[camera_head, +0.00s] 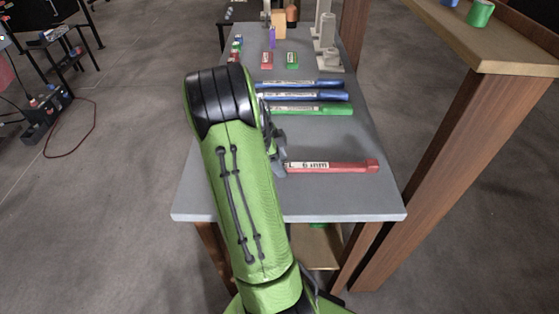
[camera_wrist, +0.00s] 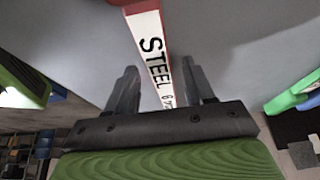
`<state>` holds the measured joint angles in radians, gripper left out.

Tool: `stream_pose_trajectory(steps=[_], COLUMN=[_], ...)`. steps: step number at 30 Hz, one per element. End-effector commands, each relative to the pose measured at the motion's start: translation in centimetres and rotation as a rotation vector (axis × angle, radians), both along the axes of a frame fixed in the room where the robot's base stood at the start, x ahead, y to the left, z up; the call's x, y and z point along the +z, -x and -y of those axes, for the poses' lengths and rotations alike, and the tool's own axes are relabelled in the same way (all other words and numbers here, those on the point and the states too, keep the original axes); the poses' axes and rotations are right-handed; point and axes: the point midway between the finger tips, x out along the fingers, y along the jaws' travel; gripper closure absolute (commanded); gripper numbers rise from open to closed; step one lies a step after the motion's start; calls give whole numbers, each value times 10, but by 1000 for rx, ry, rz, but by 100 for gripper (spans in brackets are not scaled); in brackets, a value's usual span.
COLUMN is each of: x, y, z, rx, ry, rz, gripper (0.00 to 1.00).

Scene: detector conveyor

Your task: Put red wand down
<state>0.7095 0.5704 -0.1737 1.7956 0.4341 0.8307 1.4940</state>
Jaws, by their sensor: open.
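The red wand (camera_head: 340,168) lies flat on the grey table (camera_head: 330,205), near its front, pointing left to right. Its white label reads STEEL in the wrist view (camera_wrist: 150,45). My gripper (camera_head: 279,152) is at the wand's left end, partly hidden behind my green arm in the head view. In the wrist view my gripper (camera_wrist: 158,80) is open, with the wand running between its two dark fingers and a gap on each side. The wand's left end is hidden by my gripper and arm.
A green wand (camera_head: 310,109) and two blue wands (camera_head: 310,96) lie farther back. Small red (camera_head: 266,60) and green (camera_head: 292,60) blocks and grey cylinders (camera_head: 327,35) stand beyond. A wooden shelf (camera_head: 440,150) rises at right. The table's front right is clear.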

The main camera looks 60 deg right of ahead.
Motion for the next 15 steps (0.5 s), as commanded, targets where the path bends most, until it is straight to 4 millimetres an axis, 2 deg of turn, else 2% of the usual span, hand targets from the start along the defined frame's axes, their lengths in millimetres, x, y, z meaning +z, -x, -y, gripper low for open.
stream_pose_trajectory(steps=[2, 5, 12, 15], x=[3, 18, 81, 100], y=[0, -6, -28, -36], z=[0, -2, -13, -17], rx=[0, 2, 3, 2], ry=[0, 3, 5, 3], rz=[0, 2, 2, 2], gripper=[47, 47, 47, 47])
